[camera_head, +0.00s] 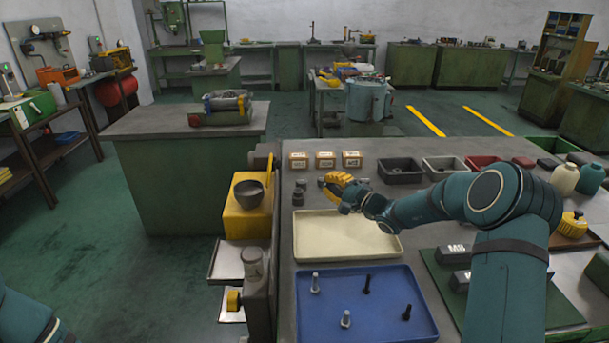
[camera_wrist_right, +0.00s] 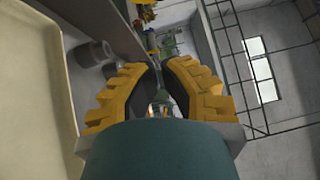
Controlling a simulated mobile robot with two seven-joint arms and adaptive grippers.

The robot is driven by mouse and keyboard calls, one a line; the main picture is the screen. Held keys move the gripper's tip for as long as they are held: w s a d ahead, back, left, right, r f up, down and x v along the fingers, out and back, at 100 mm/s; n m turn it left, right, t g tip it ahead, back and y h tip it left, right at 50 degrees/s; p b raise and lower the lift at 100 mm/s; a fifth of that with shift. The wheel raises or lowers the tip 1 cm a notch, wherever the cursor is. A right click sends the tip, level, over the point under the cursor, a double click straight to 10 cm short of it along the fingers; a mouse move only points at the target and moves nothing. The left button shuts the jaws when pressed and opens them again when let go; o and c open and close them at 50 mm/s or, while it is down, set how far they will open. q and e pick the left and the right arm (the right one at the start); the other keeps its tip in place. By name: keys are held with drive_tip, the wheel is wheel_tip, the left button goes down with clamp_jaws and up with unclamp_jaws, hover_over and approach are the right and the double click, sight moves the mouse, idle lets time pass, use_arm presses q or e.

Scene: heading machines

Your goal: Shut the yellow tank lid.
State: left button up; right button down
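The yellow tank (camera_head: 237,222) stands left of my workbench, with a dark grey bowl (camera_head: 249,194) on its top. A thin yellow panel (camera_head: 269,174) rises upright along its right edge and looks like the lid, standing open. My right gripper (camera_head: 328,192) has yellow fingers and is right of the panel, above the back of the cream tray, apart from the tank. In the right wrist view its fingertips (camera_wrist_right: 161,68) come nearly together, with nothing held between them. The tank cannot be made out clearly there. My left gripper is out of view; only part of my left arm shows.
The cream tray (camera_head: 310,247) and a blue tray (camera_head: 388,330) with several bolts lie on the bench. Small labelled boxes (camera_head: 325,160) and dark cylinders stand near its back left. A grey post (camera_head: 254,285) stands at the bench's left edge.

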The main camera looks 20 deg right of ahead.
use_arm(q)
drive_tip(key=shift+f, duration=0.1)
use_arm(e)
drive_tip(key=s+a+x, duration=0.1)
drive_tip(key=a+x, duration=0.1)
drive_tip(key=x, duration=1)
drive_tip(key=shift+a+r, duration=0.25)
drive_tip(key=shift+a, duration=0.25)
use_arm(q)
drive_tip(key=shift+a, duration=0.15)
use_arm(e)
drive_tip(key=shift+r, duration=0.1)
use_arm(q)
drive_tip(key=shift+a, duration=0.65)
use_arm(e)
drive_tip(key=shift+a+r+n+g, duration=0.15)
drive_tip(key=shift+r+n+g, duration=0.05)
drive_tip(key=shift+n+g, duration=0.1)
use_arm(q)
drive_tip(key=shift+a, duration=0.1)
